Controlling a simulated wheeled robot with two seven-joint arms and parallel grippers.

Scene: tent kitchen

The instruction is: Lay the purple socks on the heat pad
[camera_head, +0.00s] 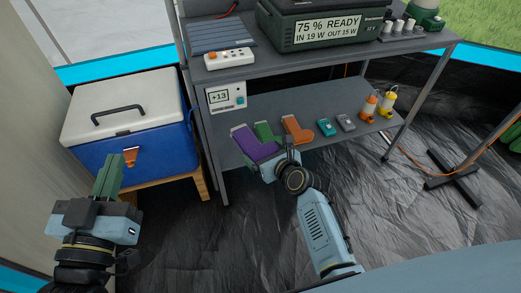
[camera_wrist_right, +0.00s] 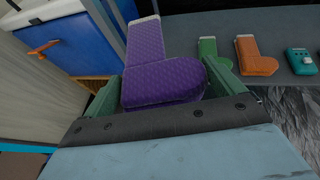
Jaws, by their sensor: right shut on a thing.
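The purple socks (camera_head: 251,144) have a pale cuff and an L shape. In the right wrist view the purple socks (camera_wrist_right: 162,70) sit between the two green fingers of my right gripper (camera_wrist_right: 170,88), which is shut on them. In the head view my right gripper (camera_head: 276,164) is at the front edge of the lower shelf. I cannot tell whether the socks still touch the shelf. My left gripper (camera_head: 109,172) is in front of the cooler, fingers up, and its opening is unclear. A ribbed slate-blue panel (camera_head: 222,36) on the upper shelf may be the heat pad.
The lower shelf (camera_head: 222,133) also holds green socks (camera_head: 264,131), orange socks (camera_head: 297,130), small devices and two bottles. A white power strip (camera_head: 230,59) and a large power station (camera_head: 325,30) stand on the upper shelf. A blue cooler (camera_head: 160,140) stands left.

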